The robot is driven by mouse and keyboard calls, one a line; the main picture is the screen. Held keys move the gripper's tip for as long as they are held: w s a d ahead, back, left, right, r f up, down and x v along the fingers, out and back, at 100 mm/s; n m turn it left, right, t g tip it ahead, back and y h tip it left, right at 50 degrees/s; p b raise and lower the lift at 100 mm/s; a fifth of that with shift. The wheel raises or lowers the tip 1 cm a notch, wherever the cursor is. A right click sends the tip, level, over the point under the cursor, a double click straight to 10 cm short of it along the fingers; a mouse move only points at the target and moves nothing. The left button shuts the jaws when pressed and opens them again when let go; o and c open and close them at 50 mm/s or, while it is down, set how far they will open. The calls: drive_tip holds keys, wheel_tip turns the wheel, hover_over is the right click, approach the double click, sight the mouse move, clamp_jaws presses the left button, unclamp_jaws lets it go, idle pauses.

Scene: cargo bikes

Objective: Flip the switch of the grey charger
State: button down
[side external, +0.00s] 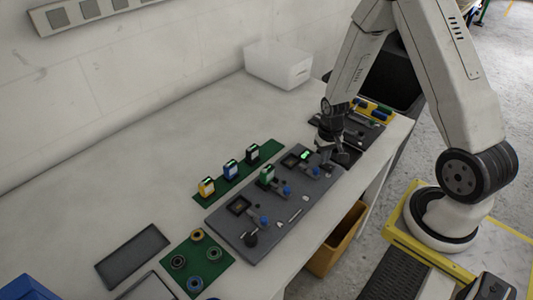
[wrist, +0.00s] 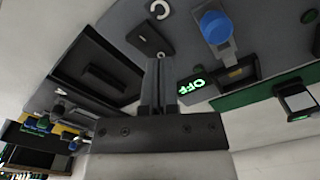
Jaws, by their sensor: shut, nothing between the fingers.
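A long dark grey charger panel (side external: 225,224) lies on the white bench, with slots, blue knobs and a lit green display (side external: 304,155). In the wrist view a green display reading OFF (wrist: 196,86) sits just right of my fingers. A blue knob (wrist: 215,27) on a lever stands up and right of them. A dark square recess (wrist: 97,68) is to their left. My gripper (side external: 338,157) is shut and empty, low over the far right end of the panel; its closed fingers show in the wrist view (wrist: 160,72). I cannot tell whether the fingertips touch anything.
A green strip (side external: 225,180) with yellow, blue and dark green-topped blocks lies behind the panel. A green mat (side external: 207,262) with several rings lies at the front left. A white bin (side external: 278,68) stands at the back.

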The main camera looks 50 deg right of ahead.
sight(322, 165)
drive_tip(key=shift+r, duration=3.05)
drive_tip(key=s+a+r+n+t, duration=0.2)
drive_tip(key=s+a+r+n, duration=0.2)
drive_tip(key=a+r, duration=0.5)
drive_tip(key=a+n, duration=0.2)
drive_tip(key=a, duration=0.3)
drive_tip(key=shift+r+t, duration=0.2)
drive_tip(key=shift+t, duration=0.1)
